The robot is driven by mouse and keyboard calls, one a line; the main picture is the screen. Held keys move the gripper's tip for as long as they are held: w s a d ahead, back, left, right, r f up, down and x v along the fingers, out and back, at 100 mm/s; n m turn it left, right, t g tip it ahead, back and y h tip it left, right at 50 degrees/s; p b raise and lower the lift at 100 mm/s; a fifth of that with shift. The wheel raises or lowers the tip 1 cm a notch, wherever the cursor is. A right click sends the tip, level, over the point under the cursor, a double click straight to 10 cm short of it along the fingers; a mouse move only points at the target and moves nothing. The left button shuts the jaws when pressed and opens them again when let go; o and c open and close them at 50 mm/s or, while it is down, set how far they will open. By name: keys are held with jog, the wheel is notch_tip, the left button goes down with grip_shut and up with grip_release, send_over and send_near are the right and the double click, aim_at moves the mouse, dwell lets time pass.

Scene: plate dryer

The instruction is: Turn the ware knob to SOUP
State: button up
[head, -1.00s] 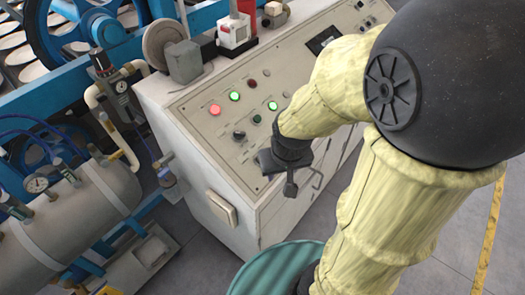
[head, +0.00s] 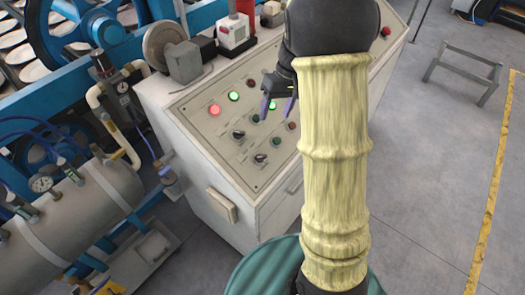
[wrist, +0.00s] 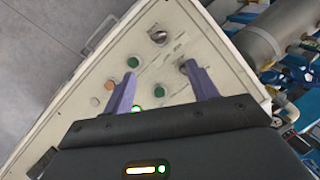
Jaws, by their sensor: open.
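The white sloped control panel (head: 205,130) carries two dark knobs. One knob (head: 238,134) is nearer the lit buttons, the other knob (head: 260,158) nearer the front edge. Both show in the wrist view, one (wrist: 158,37) beyond the fingers and one (wrist: 183,68) beside the right fingertip. Labels are too small to read, so I cannot tell which is the ware knob or where it points. My gripper (head: 276,106) is open and empty over the panel, right of the knobs in the head view. Its purple fingers (wrist: 161,72) also show in the wrist view; contact cannot be judged.
A lit red button (head: 215,109), a lit green button (head: 233,96) and several other buttons surround the knobs. A grey motor-like block (head: 184,62) and a white box (head: 233,32) stand on the cabinet top. A grey tank (head: 75,215) is at left.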

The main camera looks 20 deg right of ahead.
jog(key=p, duration=0.2)
send_near(262, 156)
jog(key=x, duration=0.8)
jog(key=shift+f, duration=0.35)
jog(key=shift+w, duration=0.1)
jog(key=c, duration=1)
